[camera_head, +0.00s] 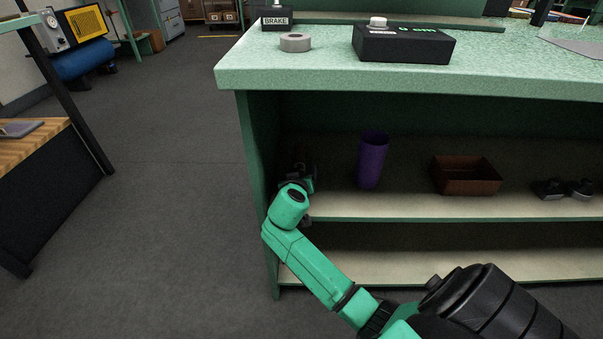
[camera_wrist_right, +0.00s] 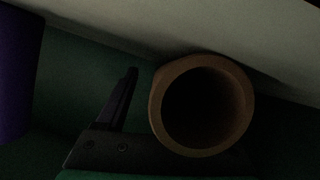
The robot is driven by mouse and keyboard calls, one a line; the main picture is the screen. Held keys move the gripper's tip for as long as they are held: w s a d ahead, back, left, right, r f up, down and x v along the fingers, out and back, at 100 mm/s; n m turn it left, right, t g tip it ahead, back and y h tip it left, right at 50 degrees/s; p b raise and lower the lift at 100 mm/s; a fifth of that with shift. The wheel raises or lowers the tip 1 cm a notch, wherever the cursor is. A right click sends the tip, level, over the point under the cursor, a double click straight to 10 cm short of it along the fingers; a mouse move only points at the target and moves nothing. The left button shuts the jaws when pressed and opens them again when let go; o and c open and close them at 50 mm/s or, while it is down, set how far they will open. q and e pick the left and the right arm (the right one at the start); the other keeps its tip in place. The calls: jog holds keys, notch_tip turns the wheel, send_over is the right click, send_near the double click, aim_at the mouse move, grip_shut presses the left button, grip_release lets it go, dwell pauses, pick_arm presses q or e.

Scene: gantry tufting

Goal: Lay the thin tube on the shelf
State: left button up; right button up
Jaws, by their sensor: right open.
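A brown hollow tube (camera_wrist_right: 155,106), likely the thin tube, shows end-on in the right wrist view, its dark opening facing the camera. Beside it on the left is one dark finger of my right gripper (camera_wrist_right: 128,80); the other finger is hidden behind the tube. The jaws are open, and I cannot tell whether they touch the tube. In the head view my right gripper (camera_head: 302,180) is inside the left end of the shelf (camera_head: 410,204), partly hidden by my green wrist. I cannot make out the brown tube there. My left gripper is not in view.
A purple cylinder (camera_head: 372,160) stands upright on the shelf, right of my gripper. Further right are a brown tray (camera_head: 466,190) and dark small objects (camera_head: 562,189). The green worktop (camera_head: 330,76) overhangs the shelf. The lower shelf (camera_head: 450,266) looks empty.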

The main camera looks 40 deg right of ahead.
jog(key=shift+s+a+r, duration=0.1)
jog(key=shift+a+r, duration=0.05)
jog(key=p+v, duration=0.2)
jog(key=v, duration=0.9)
jog(key=shift+a+p, duration=0.1)
jog(key=shift+p, duration=0.3)
jog(key=shift+s+a+r, duration=0.1)
jog(key=shift+s+a, duration=0.05)
jog(key=shift+s, duration=0.05)
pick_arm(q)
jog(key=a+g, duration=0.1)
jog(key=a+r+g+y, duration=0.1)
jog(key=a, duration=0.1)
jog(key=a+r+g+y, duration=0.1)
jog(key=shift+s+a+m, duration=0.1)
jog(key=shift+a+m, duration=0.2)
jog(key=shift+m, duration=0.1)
